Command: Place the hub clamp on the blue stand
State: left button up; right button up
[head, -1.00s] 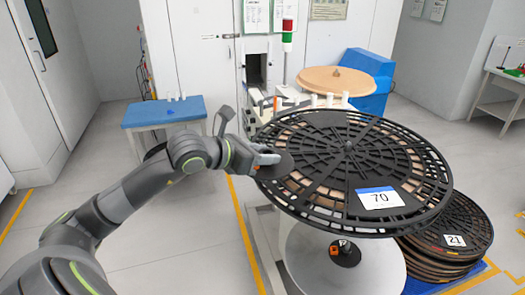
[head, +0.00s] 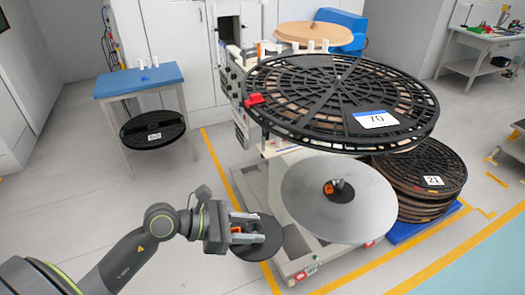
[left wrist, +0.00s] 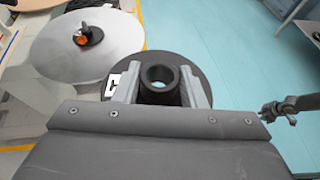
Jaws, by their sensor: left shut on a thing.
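The hub clamp (head: 262,248) is a dark round disc with a raised ring-shaped hub. My left gripper (head: 257,228) is shut on its hub, with a finger on each side, and holds it in the air left of the silver disc. In the left wrist view the clamp's hub (left wrist: 160,84) shows open end up between the fingers. The blue stand (head: 140,82) is a blue-topped table at the back left, well away from the gripper, with white pegs at its rear edge. A grey jointed part at the right of the left wrist view seems to be my right arm (left wrist: 290,108); its jaws are unclear.
A large black reel labelled 70 (head: 340,95) is on the machine, above a silver disc (head: 338,205) with a dark hub. Stacked reels labelled 21 (head: 425,165) stand to the right. A black reel labelled 60 (head: 153,128) is under the blue top. Floor between table and machine is clear.

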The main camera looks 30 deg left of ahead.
aim_at(114, 84)
jog(key=i+j+u, duration=0.45)
jog(key=j, duration=0.15)
jog(key=i+j+u, duration=0.85)
jog(key=i, duration=0.2)
jog(key=i+u, duration=0.4)
jog(key=i, duration=2.9)
